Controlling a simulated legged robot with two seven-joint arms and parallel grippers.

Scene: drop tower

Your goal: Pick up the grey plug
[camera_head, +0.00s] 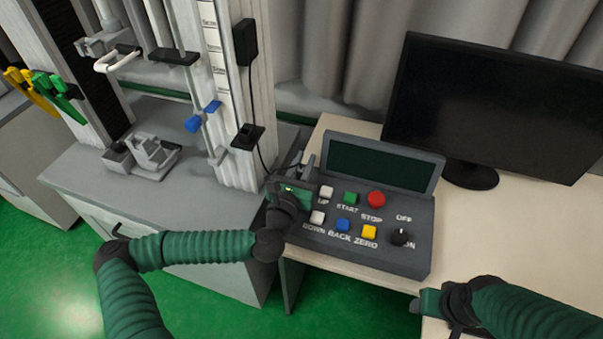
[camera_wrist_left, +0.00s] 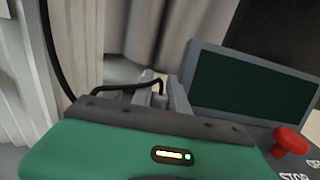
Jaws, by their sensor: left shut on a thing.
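My left gripper (camera_head: 305,172) is at the left edge of the grey control box (camera_head: 404,258), beside its dark screen. In the left wrist view, its fingers (camera_wrist_left: 159,93) are shut on the small grey plug (camera_wrist_left: 157,98), with a black cable curving to it from the left. In the head view the plug is mostly hidden by the gripper, so its exact tilt cannot be told. My right gripper (camera_head: 424,302) is at the lower right, over the desk's front edge; its fingers are too unclear to judge.
The drop tower (camera_head: 235,120) stands on a grey cabinet at the left, with a black cable hanging down it. A black monitor (camera_head: 490,105) stands behind the control box. The box carries several buttons and a knob (camera_head: 401,237). The desk's right side (camera_head: 540,240) is clear.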

